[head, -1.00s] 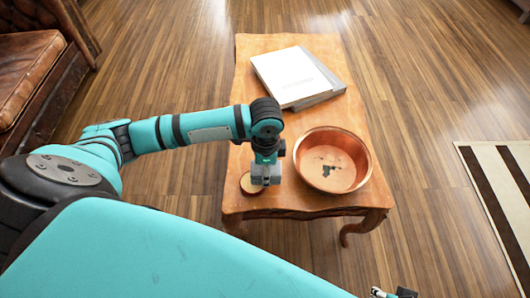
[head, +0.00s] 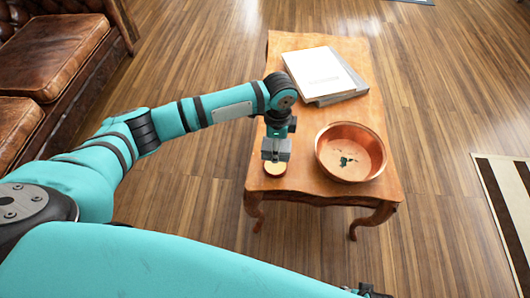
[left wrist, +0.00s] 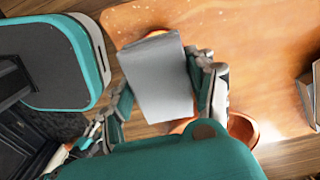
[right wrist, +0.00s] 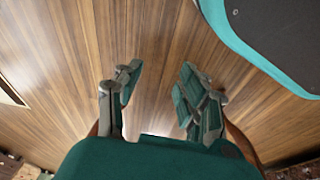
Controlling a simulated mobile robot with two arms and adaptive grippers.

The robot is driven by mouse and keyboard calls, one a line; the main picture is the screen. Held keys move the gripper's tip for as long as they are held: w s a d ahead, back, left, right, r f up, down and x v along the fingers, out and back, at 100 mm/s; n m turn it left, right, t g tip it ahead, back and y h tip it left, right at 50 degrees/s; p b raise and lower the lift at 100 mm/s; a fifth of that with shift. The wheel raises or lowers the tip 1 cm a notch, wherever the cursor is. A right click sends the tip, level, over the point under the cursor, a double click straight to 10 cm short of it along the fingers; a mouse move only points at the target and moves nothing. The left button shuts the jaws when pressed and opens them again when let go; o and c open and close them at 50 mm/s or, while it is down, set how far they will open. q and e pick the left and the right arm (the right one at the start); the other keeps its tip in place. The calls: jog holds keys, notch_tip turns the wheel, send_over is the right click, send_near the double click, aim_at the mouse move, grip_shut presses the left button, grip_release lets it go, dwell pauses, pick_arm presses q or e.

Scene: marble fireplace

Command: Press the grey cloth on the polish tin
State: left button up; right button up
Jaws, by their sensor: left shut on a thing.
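The polish tin (head: 275,170) is a small round gold-brown disc near the table's front left corner in the head view. My left gripper (head: 276,148) is right at it, covering its far part. In the left wrist view my left gripper (left wrist: 160,85) is shut on the grey cloth (left wrist: 160,65), a flat grey block between the fingers. The cloth also shows as a grey block in the head view (head: 275,153). I cannot tell whether it touches the tin. My right gripper (right wrist: 158,88) is open and empty over the floor, away from the table.
The wooden table (head: 300,120) also bears a copper bowl (head: 371,170) with dark bits inside, right of my left gripper. White and grey books (head: 318,73) lie at the back. A leather sofa (head: 60,60) stands far left. A striped rug (head: 500,200) lies right.

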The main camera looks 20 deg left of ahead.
aim_at(275, 165)
pick_arm(q)
jog(key=shift+w+f, duration=0.1)
jog(key=shift+f, duration=0.15)
jog(key=f+b, duration=0.1)
jog(key=b, duration=0.2)
jog(key=shift+f, duration=0.35)
jog(key=f+b, duration=0.2)
jog(key=shift+b, duration=0.35)
pick_arm(e)
notch_tip(275, 165, up, 18)
jog(key=w+t, duration=0.1)
pick_arm(q)
jog(key=shift+f+b, duration=0.2)
jog(key=shift+b, duration=0.1)
jog(key=shift+f+b, duration=0.6)
jog(key=shift+b, duration=0.25)
jog(key=shift+f+b, duration=0.15)
jog(key=shift+b, duration=0.15)
pick_arm(e)
jog(key=shift+w+a+t+y, duration=0.1)
jog(key=shift+w+a+t, duration=0.1)
jog(key=shift+w+t, duration=0.4)
jog(key=shift+w+a+t+y, duration=0.1)
jog(key=shift+w+a+t, duration=0.15)
jog(key=shift+w, duration=0.65)
jog(key=shift+w+a+t+y, duration=0.15)
jog(key=shift+w+t, duration=0.3)
jog(key=shift+w, duration=0.3)
